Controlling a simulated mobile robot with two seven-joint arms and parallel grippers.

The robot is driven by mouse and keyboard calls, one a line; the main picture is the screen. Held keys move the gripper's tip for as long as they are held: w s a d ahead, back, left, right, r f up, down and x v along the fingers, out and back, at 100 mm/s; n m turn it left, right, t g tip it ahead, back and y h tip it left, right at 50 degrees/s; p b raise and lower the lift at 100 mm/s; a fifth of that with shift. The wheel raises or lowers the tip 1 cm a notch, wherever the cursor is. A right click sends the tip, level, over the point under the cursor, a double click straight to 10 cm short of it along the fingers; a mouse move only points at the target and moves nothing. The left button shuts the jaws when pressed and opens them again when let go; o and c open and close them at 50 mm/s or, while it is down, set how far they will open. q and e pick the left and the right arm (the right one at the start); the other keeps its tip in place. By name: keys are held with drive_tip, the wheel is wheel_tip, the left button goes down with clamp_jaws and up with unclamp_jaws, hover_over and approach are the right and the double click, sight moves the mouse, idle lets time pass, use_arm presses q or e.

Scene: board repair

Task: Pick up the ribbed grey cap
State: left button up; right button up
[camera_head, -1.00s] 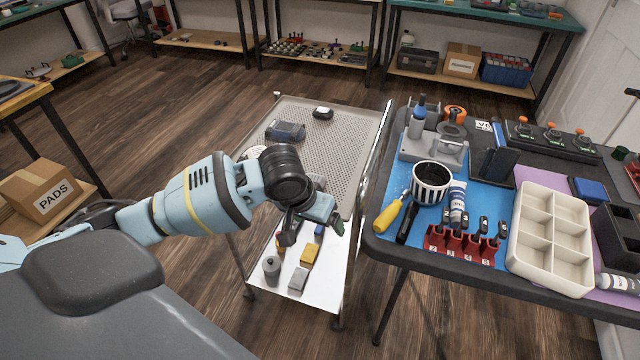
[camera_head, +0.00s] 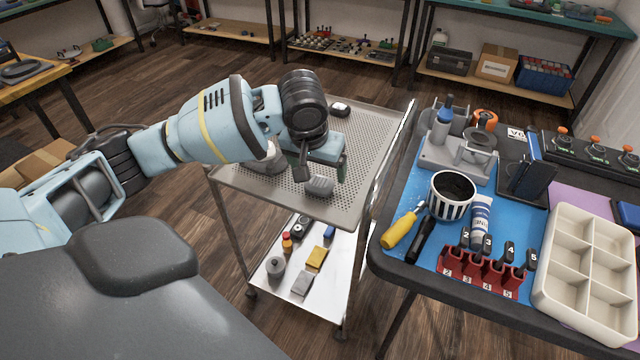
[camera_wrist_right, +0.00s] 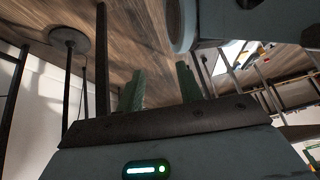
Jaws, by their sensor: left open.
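The ribbed grey cap (camera_head: 319,187) rests on the perforated top of the grey trolley (camera_head: 355,140), near its front edge. My left gripper (camera_head: 322,170) is directly above the cap in the head view, pointing down. Its fingers are apart, one on either side of the cap's upper part. I cannot tell whether they touch it. My right gripper (camera_wrist_right: 160,90) shows only in the right wrist view, its two green fingers apart with nothing between them.
The trolley's lower shelf (camera_head: 325,295) holds several small items. The table on the right carries a striped cup (camera_head: 452,196), a red rack (camera_head: 482,274) and a white compartment tray (camera_head: 590,270).

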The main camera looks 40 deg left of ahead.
sight(320, 181)
use_arm(q)
drive_tip(key=b+x, duration=0.1)
drive_tip(key=x, duration=0.4)
drive_tip(key=shift+a+r, duration=0.1)
drive_tip(key=shift+a, duration=0.1)
drive_tip(key=shift+w+f, duration=0.1)
drive_tip(key=shift+f, duration=0.1)
use_arm(e)
drive_tip(key=shift+w+d+f, duration=0.15)
drive_tip(key=shift+w+f, duration=0.3)
drive_tip(key=shift+w, duration=0.2)
use_arm(q)
drive_tip(key=shift+c, duration=0.3)
drive_tip(key=c, duration=1)
use_arm(e)
drive_tip(key=shift+s, duration=0.25)
use_arm(q)
drive_tip(key=shift+r, duration=0.15)
